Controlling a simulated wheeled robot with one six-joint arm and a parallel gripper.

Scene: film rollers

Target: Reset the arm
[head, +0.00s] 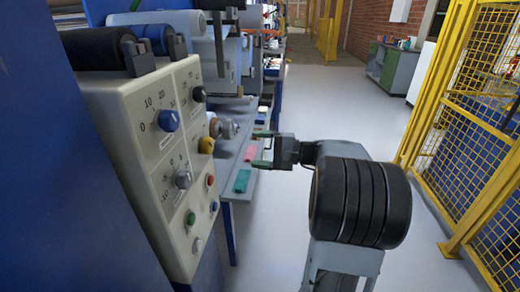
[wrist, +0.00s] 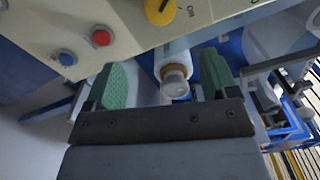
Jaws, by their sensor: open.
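My gripper (head: 261,149) is at the centre of the head view, reaching left over the edge of a narrow blue-edged table. Its two green-padded fingers are spread apart with nothing held between them. In the wrist view, my gripper (wrist: 165,78) shows both ribbed green pads. A white roller with a pale round end (wrist: 175,78) appears in the gap between the pads, seemingly beyond them. I cannot tell its exact distance. My arm comes in from the right of the gripper in the head view.
A beige control panel (head: 160,155) with knobs and buttons stands at the left. A pink block (head: 250,154) and a green block (head: 241,181) lie on the table below the gripper. A yellow mesh fence (head: 480,110) stands right. Grey floor (head: 325,100) beyond the arm is clear.

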